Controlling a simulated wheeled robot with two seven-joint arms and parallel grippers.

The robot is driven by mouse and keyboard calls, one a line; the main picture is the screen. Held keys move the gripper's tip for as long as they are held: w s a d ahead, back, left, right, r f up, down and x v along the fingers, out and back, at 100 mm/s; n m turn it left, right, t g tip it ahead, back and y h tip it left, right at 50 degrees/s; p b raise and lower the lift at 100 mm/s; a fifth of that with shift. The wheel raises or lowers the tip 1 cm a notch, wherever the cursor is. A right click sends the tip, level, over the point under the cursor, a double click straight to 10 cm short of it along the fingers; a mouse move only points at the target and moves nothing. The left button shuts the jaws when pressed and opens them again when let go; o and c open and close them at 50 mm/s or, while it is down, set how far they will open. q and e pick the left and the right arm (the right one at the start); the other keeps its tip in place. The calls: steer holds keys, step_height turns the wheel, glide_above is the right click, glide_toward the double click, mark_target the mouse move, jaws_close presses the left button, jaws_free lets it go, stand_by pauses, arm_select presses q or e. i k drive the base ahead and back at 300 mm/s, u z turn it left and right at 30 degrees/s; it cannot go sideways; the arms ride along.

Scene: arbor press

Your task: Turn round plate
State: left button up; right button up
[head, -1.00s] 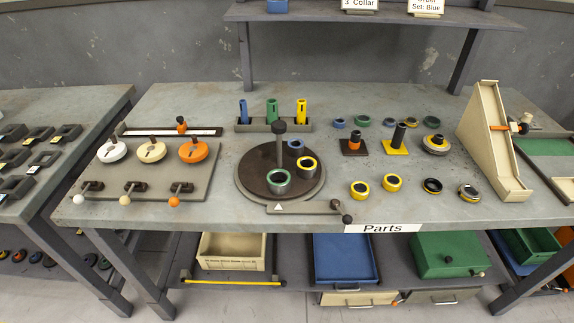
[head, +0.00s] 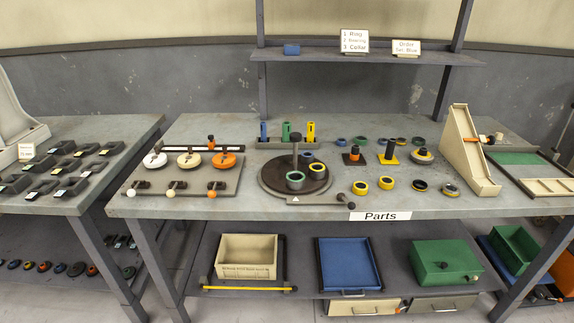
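The round plate (head: 273,186) is a dark turntable on the table, left of the middle, with an upright post and dark knob (head: 296,136) at its centre. Neither of my grippers shows in the head view.
A board with white, cream and orange knobs (head: 190,180) is left of the plate. A rack of blue, green and yellow tubes (head: 287,144) stands behind it. Several rings and posts lie to the right, before a cream angled stand (head: 465,150).

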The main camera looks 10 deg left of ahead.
mark_target(295, 173)
steer(key=z, duration=1.45)
steer(key=k, duration=0.1)
steer(key=u, duration=2.3)
steer(key=i, duration=1.2)
steer(key=z, duration=0.4)
